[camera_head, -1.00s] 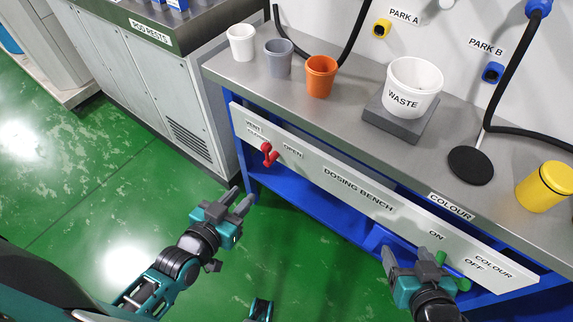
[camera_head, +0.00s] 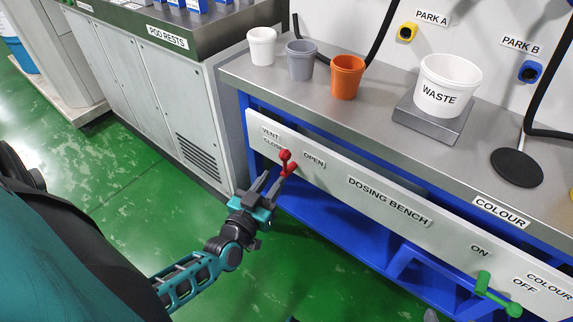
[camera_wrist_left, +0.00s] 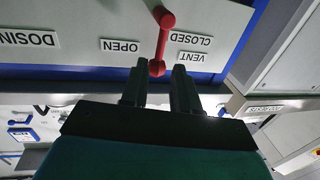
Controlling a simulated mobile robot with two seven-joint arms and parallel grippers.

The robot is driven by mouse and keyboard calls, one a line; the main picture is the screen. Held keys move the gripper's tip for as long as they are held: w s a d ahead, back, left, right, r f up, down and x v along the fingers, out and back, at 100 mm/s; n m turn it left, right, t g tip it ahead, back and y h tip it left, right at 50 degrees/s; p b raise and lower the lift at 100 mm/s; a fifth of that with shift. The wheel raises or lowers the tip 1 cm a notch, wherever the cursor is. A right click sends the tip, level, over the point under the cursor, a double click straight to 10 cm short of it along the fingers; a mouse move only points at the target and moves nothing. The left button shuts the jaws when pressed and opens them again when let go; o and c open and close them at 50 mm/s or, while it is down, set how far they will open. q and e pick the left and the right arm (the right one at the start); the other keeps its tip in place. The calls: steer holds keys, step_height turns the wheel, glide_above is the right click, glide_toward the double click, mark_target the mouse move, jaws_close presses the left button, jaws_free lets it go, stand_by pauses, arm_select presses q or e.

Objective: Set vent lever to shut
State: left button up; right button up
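The red vent lever (camera_head: 286,162) is on the front panel (camera_head: 340,186) of the dosing bench, between the CLOSED label (camera_head: 272,144) and the OPEN label (camera_head: 313,160). My left gripper (camera_head: 269,182) is just in front of it, fingers pointing at it. In the left wrist view the picture is upside down; the red lever (camera_wrist_left: 163,40) lies between the OPEN and CLOSED labels. Its near ball end is just ahead of the gap between the parted fingers (camera_wrist_left: 160,80). I cannot tell contact. Only a dark tip of my right gripper (camera_head: 430,316) seems to show at the bottom edge.
A green colour lever (camera_head: 490,290) is on the panel's right part, by ON and OFF labels. White, grey and orange cups, and a WASTE tub (camera_head: 448,88) on a grey block, stand on the bench top. A grey cabinet (camera_head: 165,100) stands to the left.

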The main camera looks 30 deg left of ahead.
mark_target(284, 164)
arm_select(q)
steer(key=w, duration=0.2)
steer(key=w+b, duration=0.1)
steer(key=w, duration=0.2)
steer(key=w+a, duration=0.1)
steer(key=w, duration=0.1)
steer(key=shift+w, duration=0.3)
steer(key=shift+c, duration=0.3)
jaws_close()
